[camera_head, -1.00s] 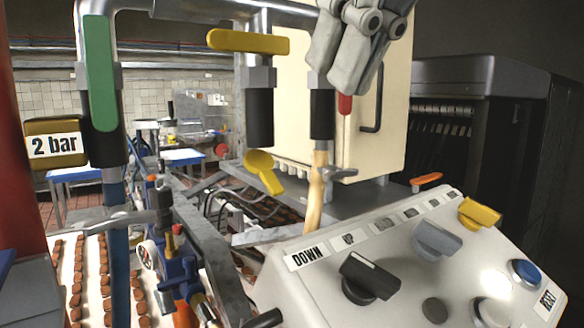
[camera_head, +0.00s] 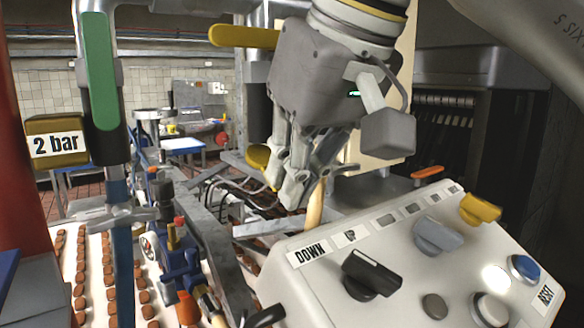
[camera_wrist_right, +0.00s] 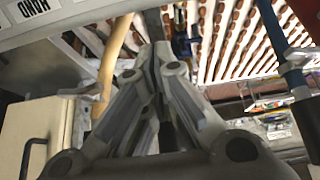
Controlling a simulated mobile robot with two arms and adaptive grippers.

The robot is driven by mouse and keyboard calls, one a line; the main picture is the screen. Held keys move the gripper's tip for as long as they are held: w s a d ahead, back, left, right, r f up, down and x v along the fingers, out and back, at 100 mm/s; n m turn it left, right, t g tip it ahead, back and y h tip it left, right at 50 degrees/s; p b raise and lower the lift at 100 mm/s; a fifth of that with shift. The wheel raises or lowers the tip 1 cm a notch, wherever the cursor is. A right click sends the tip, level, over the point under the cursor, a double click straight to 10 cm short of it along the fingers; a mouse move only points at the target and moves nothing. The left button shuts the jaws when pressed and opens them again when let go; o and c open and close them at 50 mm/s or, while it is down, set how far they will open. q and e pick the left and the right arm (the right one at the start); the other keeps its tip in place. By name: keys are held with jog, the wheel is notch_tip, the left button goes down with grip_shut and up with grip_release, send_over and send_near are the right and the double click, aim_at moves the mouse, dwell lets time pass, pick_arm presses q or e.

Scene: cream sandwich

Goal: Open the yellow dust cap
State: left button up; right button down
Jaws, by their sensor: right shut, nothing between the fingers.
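The yellow dust cap (camera_head: 257,157) hangs below the black pipe end under the yellow lever, near the middle of the head view. Part of it is hidden behind my right gripper (camera_head: 283,190). That gripper reaches down from the top right, and its fingers are right beside the cap; I cannot tell whether they touch it. In the right wrist view the fingers (camera_wrist_right: 158,52) come together and hold nothing. I cannot make out the cap in that view. My left gripper is not in view.
A yellow lever (camera_head: 243,37) is above the cap. A pale hose (camera_head: 314,208) hangs just right of the fingers. A control panel (camera_head: 390,275) with knobs fills the lower right. A green-handled pipe (camera_head: 101,70) stands left. A conveyor with chocolates (camera_head: 95,290) lies lower left.

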jog(key=shift+f+t+b, duration=0.3)
jog(key=shift+f+b, duration=0.05)
jog(key=shift+b, duration=0.45)
jog(key=shift+y, duration=0.4)
jog(key=shift+f+t+y+b, duration=0.45)
jog(key=shift+t+b, duration=0.45)
jog(key=shift+b, duration=0.55)
jog(key=shift+w, duration=0.1)
jog(key=shift+w+a+f+b, duration=0.15)
jog(key=shift+f+b, duration=0.1)
jog(key=shift+b, duration=0.1)
jog(key=shift+x, duration=0.95)
jog(key=shift+f, duration=0.15)
jog(key=shift+p, duration=0.3)
